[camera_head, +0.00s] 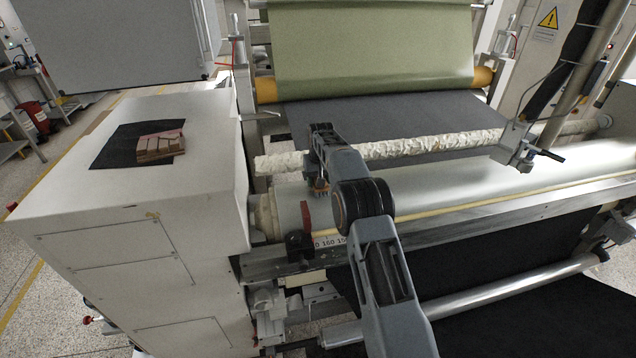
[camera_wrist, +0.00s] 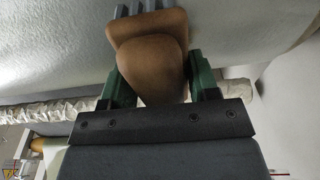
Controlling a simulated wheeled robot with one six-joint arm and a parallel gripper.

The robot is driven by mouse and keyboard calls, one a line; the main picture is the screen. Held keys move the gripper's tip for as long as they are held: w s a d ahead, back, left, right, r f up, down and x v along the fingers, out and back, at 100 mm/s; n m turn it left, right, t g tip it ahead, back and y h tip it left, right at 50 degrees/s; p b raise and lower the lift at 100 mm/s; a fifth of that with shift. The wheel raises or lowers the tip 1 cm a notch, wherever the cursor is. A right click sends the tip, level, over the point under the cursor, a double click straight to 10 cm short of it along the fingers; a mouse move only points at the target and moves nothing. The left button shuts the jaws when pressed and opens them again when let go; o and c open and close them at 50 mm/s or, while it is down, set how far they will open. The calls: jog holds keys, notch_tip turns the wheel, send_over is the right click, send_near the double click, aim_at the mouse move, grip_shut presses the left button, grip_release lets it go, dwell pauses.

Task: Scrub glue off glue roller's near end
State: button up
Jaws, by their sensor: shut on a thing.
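The large pale roller (camera_head: 450,178), which looks like the glue roller, runs across the machine and fills the upper wrist view (camera_wrist: 55,50). My gripper (camera_head: 320,180) is over its left part. In the wrist view, the green fingers of my gripper (camera_wrist: 158,75) are shut on a brown-handled brush (camera_wrist: 150,50). Grey bristle tufts (camera_wrist: 140,8) show beyond the handle, at the pale roller's surface. I cannot tell whether they press on it. The brush is small and mostly hidden by my arm in the head view. No clear glue patch can be made out on the roller.
A rough, crusted roller (camera_head: 430,147) lies just behind. A red plate (camera_head: 306,214) and black clamp (camera_head: 299,246) stand at the roller's front left. A metal rail (camera_head: 480,222) runs along the front. Wooden blocks (camera_head: 160,145) lie on a dark mat (camera_head: 112,150) atop the white cabinet (camera_head: 210,190).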

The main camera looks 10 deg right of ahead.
jog(key=shift+s+f+b, duration=0.25)
jog(key=shift+s+b, duration=0.55)
jog(key=shift+b, duration=0.1)
jog(key=shift+s+r, duration=0.1)
jog(key=shift+s, duration=0.1)
jog(key=shift+r, duration=0.1)
jog(key=shift+r, duration=0.15)
jog(key=shift+p, duration=0.35)
jog(key=shift+w+r+p, duration=0.2)
jog(key=shift+w+p, duration=0.1)
jog(key=shift+p, duration=0.4)
jog(key=shift+w+p, duration=0.65)
jog(key=shift+p, duration=0.55)
jog(key=shift+w+f+p, duration=0.2)
jog(key=shift+w+p, duration=0.8)
jog(key=shift+w, duration=0.05)
